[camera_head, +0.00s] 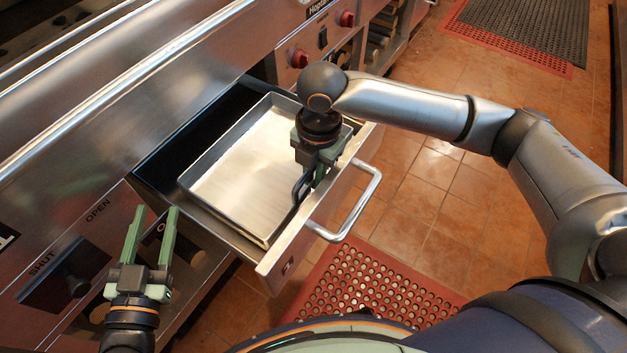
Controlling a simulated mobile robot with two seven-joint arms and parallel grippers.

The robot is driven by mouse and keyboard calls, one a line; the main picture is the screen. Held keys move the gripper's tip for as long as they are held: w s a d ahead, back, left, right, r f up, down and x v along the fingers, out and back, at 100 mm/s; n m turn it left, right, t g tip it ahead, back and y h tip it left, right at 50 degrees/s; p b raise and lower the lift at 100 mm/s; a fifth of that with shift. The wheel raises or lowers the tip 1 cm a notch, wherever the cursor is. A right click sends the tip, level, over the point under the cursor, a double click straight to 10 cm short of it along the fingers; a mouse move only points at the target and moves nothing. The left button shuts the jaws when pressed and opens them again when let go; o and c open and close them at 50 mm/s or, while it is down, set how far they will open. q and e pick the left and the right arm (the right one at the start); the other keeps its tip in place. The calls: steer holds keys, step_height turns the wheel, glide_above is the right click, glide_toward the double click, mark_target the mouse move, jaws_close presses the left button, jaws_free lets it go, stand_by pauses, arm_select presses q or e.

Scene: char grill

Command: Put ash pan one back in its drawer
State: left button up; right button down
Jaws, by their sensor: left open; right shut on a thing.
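The ash pan (243,185) is a shallow, empty metal tray. It lies inside or just at the top of the pulled-out drawer (277,262), slightly tilted to the drawer's sides; I cannot tell whether it rests flat on the bottom. The drawer has a bar handle (352,213) on its front. My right gripper (299,196) reaches down over the pan's right side and is shut on its edge wall; its fingertips are partly hidden. My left gripper (152,212) is open and empty, left of the drawer in front of the grill's panel.
The grill front (100,100) runs along the left and top, with red knobs (299,58) and a black SHUT/OPEN control (68,281). A red perforated mat (370,285) lies on the tiled floor below the drawer. Another dark mat (520,30) lies far right.

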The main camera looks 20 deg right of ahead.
steer(key=shift+f+b, duration=0.3)
arm_select(q)
steer(key=shift+m+t+h, duration=0.6)
steer(key=shift+t+h, duration=0.2)
steer(key=shift+t, duration=0.1)
step_height(320, 180, up, 6)
steer(key=shift+s+d+f, duration=0.1)
steer(key=shift+d+f, duration=0.05)
steer(key=shift+f, duration=0.05)
arm_select(e)
steer(key=shift+f, duration=0.15)
arm_select(q)
steer(key=shift+f, duration=0.4)
arm_select(e)
steer(key=c, duration=1.2)
jaws_free()
steer(key=shift+o, duration=0.2)
